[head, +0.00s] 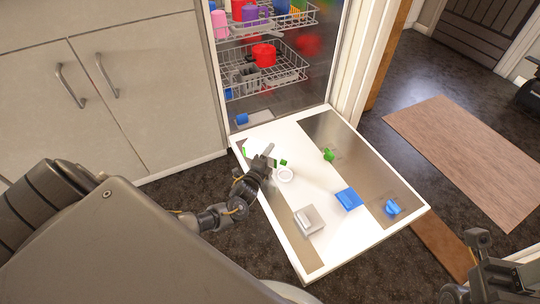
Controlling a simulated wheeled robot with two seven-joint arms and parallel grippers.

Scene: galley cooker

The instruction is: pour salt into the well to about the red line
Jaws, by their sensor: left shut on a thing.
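The open dishwasher door (330,238) lies flat as a white panel with metal strips. My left gripper (268,160) is over its left part, shut on a small, partly hidden thing with green showing (283,162); I cannot tell if it holds salt. A white ring (284,174), possibly the well's mouth, is just below and right of the gripper. No red line can be made out. A green piece (328,154) sits on the metal strip to the right. My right gripper (478,240) is at the lower right, away from the door; its jaws are unclear.
A blue flap (348,199), a blue knob (392,207) and a grey box-like part (308,220) are on the door. Racks with a red pot (263,54) and cups stand in the dishwasher behind. Cabinets (105,85) flank it at left; a brown mat (475,150) lies at right.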

